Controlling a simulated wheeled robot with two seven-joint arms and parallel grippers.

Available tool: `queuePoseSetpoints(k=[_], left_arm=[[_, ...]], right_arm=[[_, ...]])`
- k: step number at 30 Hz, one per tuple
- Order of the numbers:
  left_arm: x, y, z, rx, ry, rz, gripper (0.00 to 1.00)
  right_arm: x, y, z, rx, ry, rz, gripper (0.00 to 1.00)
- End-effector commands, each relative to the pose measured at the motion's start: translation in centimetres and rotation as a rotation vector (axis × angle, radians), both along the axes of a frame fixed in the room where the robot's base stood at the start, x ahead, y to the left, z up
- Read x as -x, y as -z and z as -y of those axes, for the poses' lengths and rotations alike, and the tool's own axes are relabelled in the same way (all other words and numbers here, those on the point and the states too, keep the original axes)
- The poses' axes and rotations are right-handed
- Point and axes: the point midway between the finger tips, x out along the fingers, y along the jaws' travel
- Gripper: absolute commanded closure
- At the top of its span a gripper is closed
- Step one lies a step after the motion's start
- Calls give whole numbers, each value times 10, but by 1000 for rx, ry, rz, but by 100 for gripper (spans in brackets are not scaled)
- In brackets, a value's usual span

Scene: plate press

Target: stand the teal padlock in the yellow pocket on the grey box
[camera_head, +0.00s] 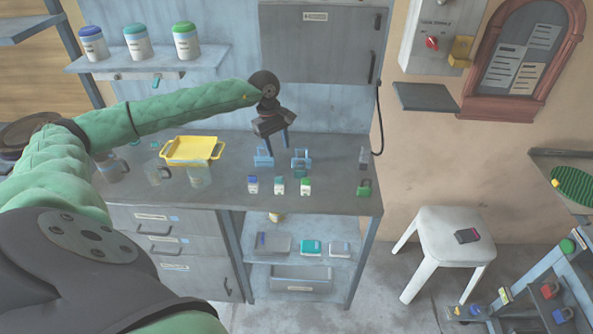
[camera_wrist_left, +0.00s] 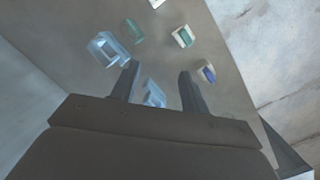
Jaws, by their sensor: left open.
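A small teal block that looks like the teal padlock (camera_wrist_left: 133,32) is at the top of the left wrist view, beside a light-blue stand (camera_wrist_left: 105,48). In the head view it is small and hard to separate from the right-hand light-blue stand (camera_head: 300,158) on the counter. My left gripper (camera_head: 277,149) is open and empty, pointing down over the counter near the left light-blue stand (camera_head: 263,157). In the wrist view that stand lies beyond and between my fingers (camera_wrist_left: 159,70). The yellow pocket (camera_head: 461,50) is on the right side of the grey box (camera_head: 426,30) on the wall. My right gripper is out of view.
Small white containers with blue (camera_head: 253,185), teal (camera_head: 279,186) and green (camera_head: 305,187) tops stand along the counter front. A green padlock (camera_head: 364,188) is at its right end. A yellow tray (camera_head: 168,152) and glass jars are left. A dark shelf (camera_head: 426,97) juts below the grey box.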

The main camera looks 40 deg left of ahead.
Motion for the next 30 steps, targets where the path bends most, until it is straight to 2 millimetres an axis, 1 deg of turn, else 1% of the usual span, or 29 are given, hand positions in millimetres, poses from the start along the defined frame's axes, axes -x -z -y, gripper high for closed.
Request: queuePoseSetpoints(k=[1, 3, 6, 9, 13, 16, 20, 23, 30], left_arm=[[-4, 0, 3, 27, -88, 5, 55], [-11, -1, 9, 69, -224, 10, 55], [-20, -3, 17, 132, -416, 8, 55], [-28, -6, 23, 187, -589, -4, 55], [-34, -8, 26, 233, -754, -24, 55], [-36, -9, 27, 246, -830, -39, 55], [-36, -8, 28, 250, -871, -52, 55], [-37, -2, 31, 251, -873, -55, 55], [-43, 22, 40, 251, -871, -54, 55]], right_arm=[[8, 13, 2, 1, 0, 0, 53], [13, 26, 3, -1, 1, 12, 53], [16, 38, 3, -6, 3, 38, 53], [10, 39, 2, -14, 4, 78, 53], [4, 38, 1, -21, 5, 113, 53], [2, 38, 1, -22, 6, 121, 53], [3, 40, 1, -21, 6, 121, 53], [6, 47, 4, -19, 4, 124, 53], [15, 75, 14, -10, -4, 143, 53]])
